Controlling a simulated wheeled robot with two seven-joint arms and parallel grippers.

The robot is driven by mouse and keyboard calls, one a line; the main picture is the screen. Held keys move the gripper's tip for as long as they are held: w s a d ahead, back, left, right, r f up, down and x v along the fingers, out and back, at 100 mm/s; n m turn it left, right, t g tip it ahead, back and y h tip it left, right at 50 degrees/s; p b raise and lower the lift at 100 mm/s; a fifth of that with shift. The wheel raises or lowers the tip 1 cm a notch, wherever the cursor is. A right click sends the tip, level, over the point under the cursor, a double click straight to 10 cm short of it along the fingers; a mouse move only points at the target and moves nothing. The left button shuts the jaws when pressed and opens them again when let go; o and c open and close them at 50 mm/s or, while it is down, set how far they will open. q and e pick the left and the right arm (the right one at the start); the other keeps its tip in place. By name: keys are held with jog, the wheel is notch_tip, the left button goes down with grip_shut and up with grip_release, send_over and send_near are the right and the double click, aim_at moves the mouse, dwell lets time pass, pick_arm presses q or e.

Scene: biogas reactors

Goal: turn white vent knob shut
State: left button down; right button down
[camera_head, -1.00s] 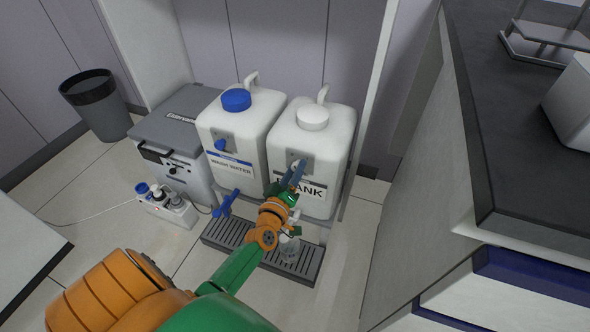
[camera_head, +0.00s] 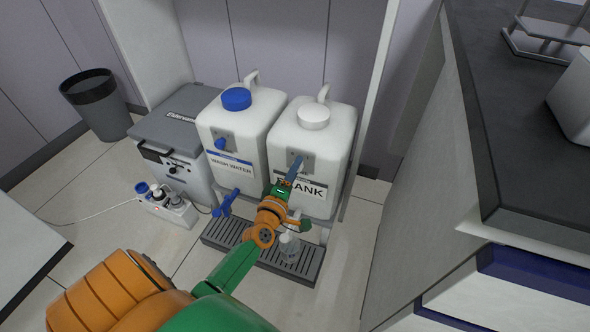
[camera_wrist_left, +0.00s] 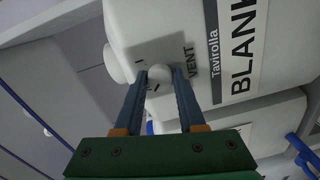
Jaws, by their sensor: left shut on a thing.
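The white vent knob (camera_wrist_left: 160,73) sits on a grey plate (camera_wrist_left: 178,46) marked VENT on the white BLANK container (camera_head: 335,139). My left gripper (camera_wrist_left: 160,78) is shut on the knob, with one blue-grey finger on each side of it. In the head view the left gripper (camera_head: 296,165) reaches the container front above the BLANK label (camera_head: 305,188), and its fingers hide the knob there. The fingers show nearly edge-on in that view. My right gripper is not in view.
A blue-capped WASH WATER container (camera_head: 259,112) stands just left. A grey box (camera_head: 178,130) and a bin (camera_head: 98,105) are further left. A dark-topped bench (camera_head: 485,130) is at right.

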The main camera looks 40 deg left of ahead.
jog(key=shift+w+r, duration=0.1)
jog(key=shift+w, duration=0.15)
pick_arm(q)
jog(key=c, duration=0.5)
grip_release()
jog(key=p+v, duration=0.1)
jog(key=v, duration=0.6)
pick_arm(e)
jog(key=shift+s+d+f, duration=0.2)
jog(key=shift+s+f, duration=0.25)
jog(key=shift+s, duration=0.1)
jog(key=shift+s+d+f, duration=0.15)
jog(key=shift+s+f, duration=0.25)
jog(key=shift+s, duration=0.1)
